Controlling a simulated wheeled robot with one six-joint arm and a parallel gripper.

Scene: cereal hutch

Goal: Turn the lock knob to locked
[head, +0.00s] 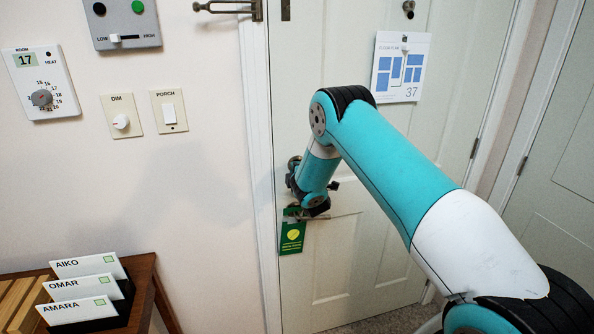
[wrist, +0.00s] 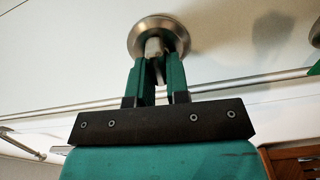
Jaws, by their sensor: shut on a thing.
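The lock knob (wrist: 154,47) is a small pale piece at the centre of a round metal plate (wrist: 145,28) in the wrist view. My gripper (wrist: 158,66) is shut on the knob, with a dark green finger on either side. Which way the knob points is hard to tell because the fingers cover part of it. In the head view, my arm reaches to the left side of the white door (head: 350,255) and hides the lock.
A green hanger (head: 291,237) hangs just below my wrist. A thermostat (head: 42,83), dimmer (head: 121,116) and porch switch (head: 169,110) are on the left wall. A wooden bench (head: 143,285) with name cards stands lower left.

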